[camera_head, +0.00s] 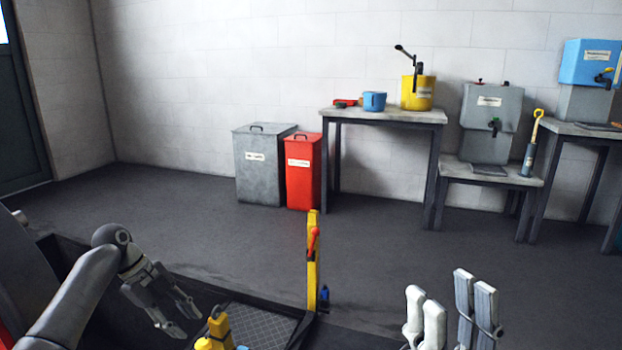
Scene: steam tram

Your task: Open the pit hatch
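A dark chequered metal plate (262,325), which looks like the pit hatch, lies low in the picture at floor level. Its lower part is cut off by the frame, and I cannot tell whether it is raised. A yellow post (313,275) with a red handle (313,242) stands upright at its right side. My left gripper (187,322) is to the left of the plate, pointing down and right, fingers apart and empty.
A yellow object (217,328) stands at the plate's left edge. A small blue item (324,297) is beside the post. Grey bin (262,170), red bin (303,175), workbench (385,116) and low bench (490,173) line the back wall. The floor between is clear.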

